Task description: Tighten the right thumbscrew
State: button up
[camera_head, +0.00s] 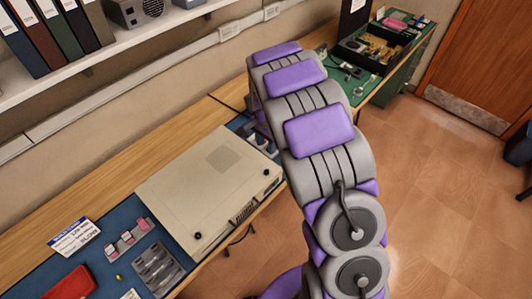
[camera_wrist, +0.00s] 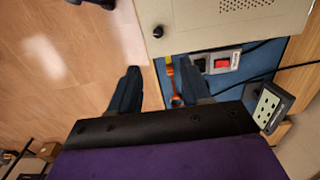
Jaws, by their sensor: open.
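A beige computer case (camera_head: 210,185) lies flat on the workbench in the head view, and its corner (camera_wrist: 210,20) fills the top of the wrist view. Two dark thumbscrews sit along its front edge: the left thumbscrew (camera_head: 197,236) and the right thumbscrew (camera_head: 266,172). A dark thumbscrew, apparently the right one, shows in the wrist view (camera_wrist: 158,31), beyond the fingertips and roughly in line with the gap between them. My gripper (camera_wrist: 160,72) is open, with nothing between its dark fingers. My arm hides the gripper in the head view.
Beside the case on the blue mat (camera_wrist: 235,88) lie a red-switched power unit (camera_wrist: 222,63), an orange-handled tool (camera_wrist: 175,98) and a black cable. An outlet box (camera_wrist: 267,107) is at right. Left of the case are a grey tray (camera_head: 157,268) and red pouch (camera_head: 72,284). Floor is open in front.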

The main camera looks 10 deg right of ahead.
jog(key=shift+r, duration=1.2)
jog(key=shift+s, duration=0.1)
jog(key=s+d+r+n+b, duration=0.1)
jog(key=s+r+n+b, duration=0.1)
jog(key=s+r, duration=0.45)
jog(key=s+r+n+b, duration=0.1)
jog(key=s+r+n, duration=0.15)
jog(key=s, duration=0.75)
jog(key=s+a+n+g+b, duration=0.1)
jog(key=s+n+b, duration=0.2)
jog(key=s, duration=2)
jog(key=n, duration=0.3)
jog(key=shift+n+g, duration=0.35)
jog(key=shift+g, duration=0.05)
